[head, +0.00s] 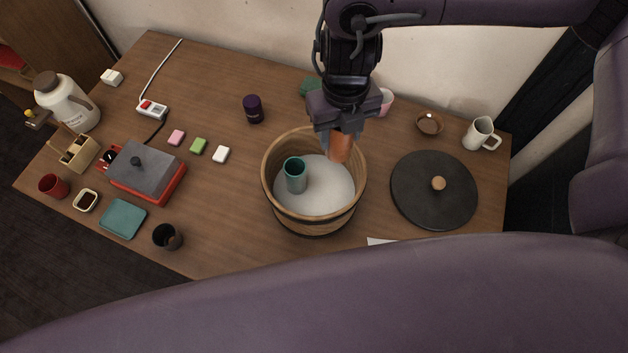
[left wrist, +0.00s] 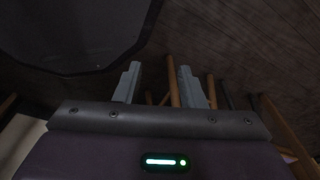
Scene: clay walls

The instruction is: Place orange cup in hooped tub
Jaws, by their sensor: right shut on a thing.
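The orange cup (head: 340,149) hangs below my right gripper (head: 338,128), which is shut on it. In the head view the cup is over the back right part of the hooped tub (head: 316,226); I cannot tell whether its bottom is above or below the rim. The tub is wooden with dark hoops and a pale inside. A teal cup (head: 295,178) stands inside it at the left. My left gripper (left wrist: 155,88) shows in the left wrist view with its fingers apart and nothing between them.
A round dark lid (head: 420,195) with a wooden knob lies right of the tub. A white mug (head: 481,134) and brown bowl (head: 429,124) stand behind it. A purple cup (head: 253,108) stands back left, a black cup (head: 167,237) front left. Table is clear just left of the tub.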

